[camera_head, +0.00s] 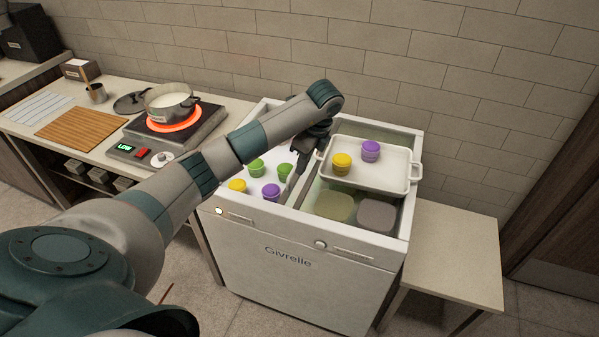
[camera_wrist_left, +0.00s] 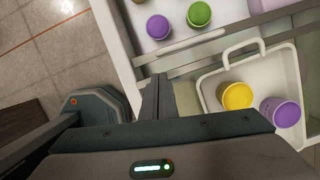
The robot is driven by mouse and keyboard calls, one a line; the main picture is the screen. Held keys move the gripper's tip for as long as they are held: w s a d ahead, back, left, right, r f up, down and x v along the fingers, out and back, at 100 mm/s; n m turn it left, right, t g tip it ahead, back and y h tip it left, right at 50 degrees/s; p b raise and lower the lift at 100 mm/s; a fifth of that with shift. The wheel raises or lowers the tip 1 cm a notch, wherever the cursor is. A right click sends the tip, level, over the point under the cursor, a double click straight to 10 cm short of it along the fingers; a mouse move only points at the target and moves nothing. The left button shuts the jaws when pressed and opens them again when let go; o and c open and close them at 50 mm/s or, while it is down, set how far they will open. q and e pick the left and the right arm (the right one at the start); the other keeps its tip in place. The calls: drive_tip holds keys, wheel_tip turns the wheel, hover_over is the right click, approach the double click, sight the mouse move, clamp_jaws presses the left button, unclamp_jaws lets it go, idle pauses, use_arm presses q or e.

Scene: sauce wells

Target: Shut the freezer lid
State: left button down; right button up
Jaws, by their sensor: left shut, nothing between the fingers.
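The white freezer (camera_head: 285,265) stands in the middle of the head view, its right part open at the top. Its lid seems to be the pale panel (camera_head: 250,174) over the left part, with a light bar-like handle (camera_wrist_left: 194,41) along its edge in the wrist view. Yellow, green and purple tubs (camera_head: 271,191) show at that panel; I cannot tell whether on or under it. My left gripper (camera_head: 300,180) is shut and empty, pointing down near the panel's right edge, beside the opening; its fingers also show in the wrist view (camera_wrist_left: 156,95). My right gripper is out of view.
A white handled tray (camera_head: 385,181) with a yellow tub (camera_head: 342,163) and a purple tub (camera_head: 370,151) sits across the opening. Green and grey blocks lie below. A pot (camera_head: 172,101) stands on a glowing hob at left. A bare side table (camera_head: 450,255) is at right.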

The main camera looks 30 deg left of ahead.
use_arm(q)
drive_tip(key=p, duration=0.3)
approach(292, 192)
drive_tip(key=x, duration=0.5)
drive_tip(key=shift+d+f, duration=0.1)
drive_tip(key=shift+f, duration=0.2)
